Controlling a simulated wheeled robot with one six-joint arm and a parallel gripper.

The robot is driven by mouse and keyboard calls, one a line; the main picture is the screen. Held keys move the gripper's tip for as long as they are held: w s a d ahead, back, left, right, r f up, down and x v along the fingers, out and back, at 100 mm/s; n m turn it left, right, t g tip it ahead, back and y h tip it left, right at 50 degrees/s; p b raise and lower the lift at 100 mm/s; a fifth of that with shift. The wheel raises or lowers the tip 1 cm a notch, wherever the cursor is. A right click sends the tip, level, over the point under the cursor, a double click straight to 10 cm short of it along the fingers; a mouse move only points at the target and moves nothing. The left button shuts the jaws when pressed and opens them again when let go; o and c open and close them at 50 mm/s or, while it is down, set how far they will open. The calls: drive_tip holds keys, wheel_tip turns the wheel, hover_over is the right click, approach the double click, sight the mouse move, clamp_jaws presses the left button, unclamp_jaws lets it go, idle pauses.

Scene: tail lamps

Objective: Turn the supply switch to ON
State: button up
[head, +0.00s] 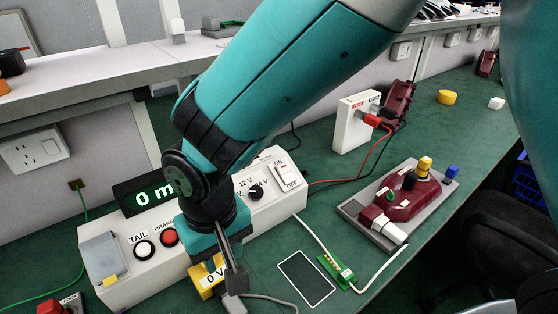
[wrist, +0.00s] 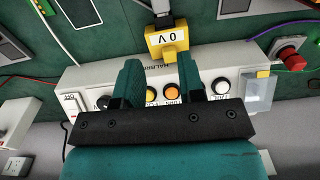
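The supply switch (head: 287,176) is a white rocker marked ON and OFF at the right end of the white control box (head: 125,288). I cannot tell for sure which side is pressed. It also shows at the left end of the box in the wrist view (wrist: 71,103). My gripper (wrist: 160,72) is open, its two teal fingers apart with nothing held between them. It hangs over the box's middle, near the lamp buttons and the yellow 0 V meter (wrist: 168,42), away from the switch. In the head view my wrist hides part of the box.
A black rotary knob (head: 256,192) sits left of the switch. The display (head: 148,195) starts with 0, partly hidden. A white socket block (head: 354,122) with red and black leads stands behind right. A maroon lamp unit (head: 408,194) and a green board (head: 336,272) lie right.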

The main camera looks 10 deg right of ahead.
drive_tip(key=w+d+m, duration=0.1)
drive_tip(key=w+d+m+y+p, duration=0.1)
drive_tip(key=w, duration=0.1)
drive_tip(key=w+d+m+t+p, duration=0.1)
drive_tip(key=w, duration=0.1)
drive_tip(key=shift+d+y, duration=0.25)
drive_tip(key=shift+y, duration=0.15)
clamp_jaws()
drive_tip(key=m+t+y+p, duration=0.2)
drive_tip(key=m+t+p, duration=0.5)
drive_tip(key=m, duration=0.8)
approach(284, 163)
drive_tip(key=shift+t, duration=0.5)
drive_tip(key=x, duration=0.2)
drive_tip(key=p+x, duration=0.1)
drive_tip(key=x, duration=0.2)
drive_tip(key=p+x, duration=0.1)
drive_tip(key=x, duration=0.1)
drive_tip(key=shift+s+a+f, duration=0.2)
drive_tip(key=shift+s+f, duration=0.05)
drive_tip(key=shift+f, duration=0.25)
